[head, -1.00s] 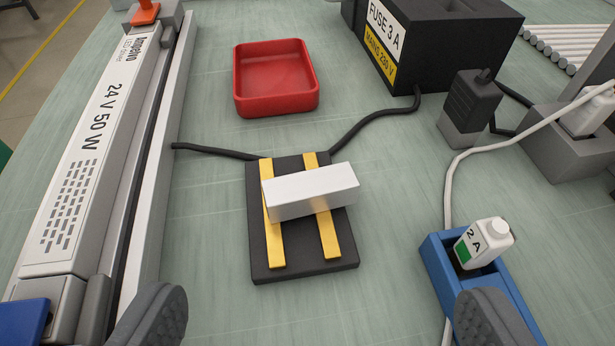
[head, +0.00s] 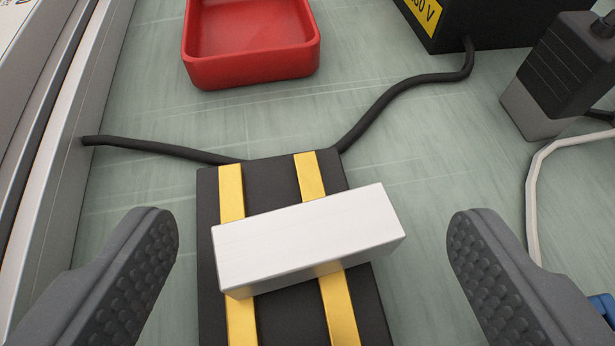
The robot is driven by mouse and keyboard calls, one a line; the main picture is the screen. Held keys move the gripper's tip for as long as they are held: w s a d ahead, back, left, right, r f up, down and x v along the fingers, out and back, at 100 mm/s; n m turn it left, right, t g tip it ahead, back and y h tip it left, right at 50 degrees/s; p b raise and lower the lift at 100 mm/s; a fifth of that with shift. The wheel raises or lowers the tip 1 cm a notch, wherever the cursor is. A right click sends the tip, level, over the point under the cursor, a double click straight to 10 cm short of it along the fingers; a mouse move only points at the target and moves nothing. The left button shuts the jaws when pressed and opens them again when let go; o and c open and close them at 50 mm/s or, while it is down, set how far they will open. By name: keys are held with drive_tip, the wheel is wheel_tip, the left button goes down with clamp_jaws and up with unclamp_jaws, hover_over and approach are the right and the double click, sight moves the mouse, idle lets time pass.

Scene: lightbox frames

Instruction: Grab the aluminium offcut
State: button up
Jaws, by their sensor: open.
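The aluminium offcut (head: 308,236) is a pale silver rectangular bar. It lies across two brass-coloured strips (head: 311,178) on a black block (head: 268,187), tilted slightly, its right end higher in the picture. My gripper (head: 312,240) is open, one dark ridged finger on each side of the bar. Both fingers are apart from it, with a gap at the left end and a gap at the right end. The lower part of the block is cut off by the picture's edge.
A red tray (head: 255,78), empty where visible, stands behind the block. Black cables (head: 395,98) run from the block to the left and to a black box (head: 480,22). A black and grey plug-like unit (head: 556,75) and white cable (head: 534,200) are at right. A metal rail (head: 65,150) borders the left.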

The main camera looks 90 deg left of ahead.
drive_tip(key=shift+a+f, duration=0.25)
drive_tip(key=shift+a, duration=0.2)
drive_tip(key=c, duration=1)
drive_tip(key=shift+r, duration=0.1)
drive_tip(key=shift+c, duration=0.2)
